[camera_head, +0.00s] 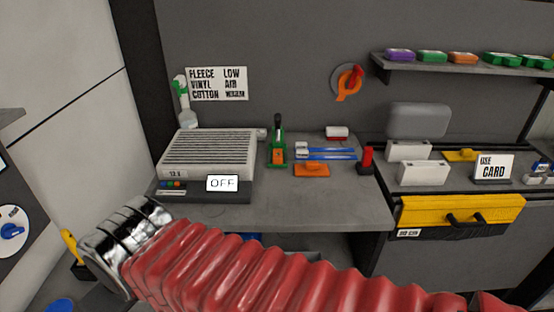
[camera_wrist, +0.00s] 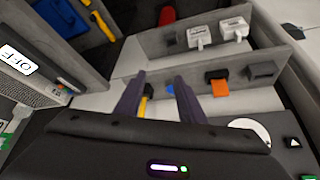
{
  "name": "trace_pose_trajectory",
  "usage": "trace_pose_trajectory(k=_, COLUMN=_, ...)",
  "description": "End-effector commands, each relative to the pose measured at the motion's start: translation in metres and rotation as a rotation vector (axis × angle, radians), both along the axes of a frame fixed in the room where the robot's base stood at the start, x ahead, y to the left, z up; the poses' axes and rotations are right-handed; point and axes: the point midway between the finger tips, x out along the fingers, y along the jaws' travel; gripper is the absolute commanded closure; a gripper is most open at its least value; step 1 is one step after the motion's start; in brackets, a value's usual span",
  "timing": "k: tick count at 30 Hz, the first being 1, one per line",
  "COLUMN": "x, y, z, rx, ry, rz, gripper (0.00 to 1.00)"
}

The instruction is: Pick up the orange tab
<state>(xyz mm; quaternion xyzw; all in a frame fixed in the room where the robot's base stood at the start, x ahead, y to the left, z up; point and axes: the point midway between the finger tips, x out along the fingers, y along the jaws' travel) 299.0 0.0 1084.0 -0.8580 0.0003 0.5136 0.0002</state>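An orange tab-like piece (camera_wrist: 219,87) with a black top shows in the wrist view, right of my gripper, against a pale ledge. My gripper (camera_wrist: 160,80) is open, its two dark fingers apart. No finger touches the orange piece. In the head view, a flat orange piece (camera_head: 312,170) lies on the grey bench, and an orange piece (camera_head: 348,85) hangs on a round grey mount on the wall. I cannot tell which of these, if any, is the one in the wrist view. My gripper's fingers are not visible in the head view.
A grey vented machine (camera_head: 208,152) with an OFF sign (camera_head: 222,183) stands on the bench's left. A green tool (camera_head: 278,148), blue strips (camera_head: 328,153) and a red-topped post (camera_head: 366,160) stand nearby. A yellow drawer front (camera_head: 460,213) is at right. My red-sleeved arm crosses the foreground.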

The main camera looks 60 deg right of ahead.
Motion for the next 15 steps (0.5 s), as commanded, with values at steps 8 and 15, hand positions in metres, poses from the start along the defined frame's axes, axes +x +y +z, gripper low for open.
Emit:
trace_pose_trajectory(k=8, x=0.030, y=-0.030, z=-0.003, rx=-0.002, ry=-0.044, rz=-0.081, gripper=0.47)
trace_pose_trajectory(k=15, x=0.084, y=-0.100, z=-0.013, rx=-0.020, ry=-0.146, rz=-0.256, gripper=0.47)
